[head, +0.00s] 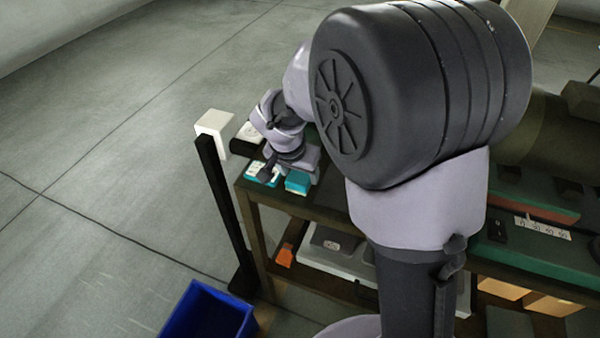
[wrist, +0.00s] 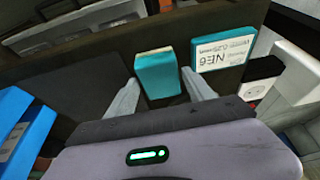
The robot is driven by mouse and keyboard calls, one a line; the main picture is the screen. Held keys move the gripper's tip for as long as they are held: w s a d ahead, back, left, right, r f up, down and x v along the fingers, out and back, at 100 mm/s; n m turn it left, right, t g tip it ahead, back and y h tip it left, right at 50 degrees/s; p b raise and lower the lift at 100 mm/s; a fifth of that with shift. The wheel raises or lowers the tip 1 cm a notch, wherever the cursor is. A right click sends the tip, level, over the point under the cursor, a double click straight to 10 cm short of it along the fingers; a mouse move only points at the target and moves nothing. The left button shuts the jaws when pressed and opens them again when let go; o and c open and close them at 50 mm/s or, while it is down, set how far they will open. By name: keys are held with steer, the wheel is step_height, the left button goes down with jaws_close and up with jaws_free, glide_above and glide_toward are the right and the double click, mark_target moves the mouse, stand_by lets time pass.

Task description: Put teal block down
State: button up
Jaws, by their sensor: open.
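The teal block (wrist: 158,76) has a pale top face and rests on the dark bench top, between the fingertips of my gripper (wrist: 160,80) in the wrist view. The fingers are open, with a visible gap on each side of the block. In the head view the teal block (head: 297,183) shows at the bench's near left corner, just beside my gripper (head: 283,173). My arm hides part of the bench around it there.
A teal plate with a white label reading NE6 (wrist: 223,50) lies close to the block. A white-topped black post (head: 213,128) stands left of the bench (head: 290,204). A blue bin (head: 208,312) is on the floor. Grey trays (head: 335,250) sit on the shelf below.

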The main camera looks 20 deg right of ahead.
steer(key=p+v, duration=0.3)
steer(key=v, duration=0.7)
steer(key=s+d+r+y, duration=0.1)
steer(key=s+r+y, duration=0.1)
steer(key=s+r, duration=0.65)
steer(key=s+a+f+n+t+y+b, duration=0.2)
steer(key=s+f+b, duration=0.2)
steer(key=s, duration=0.9)
steer(key=shift+n, duration=0.4)
steer(key=shift+a, duration=0.1)
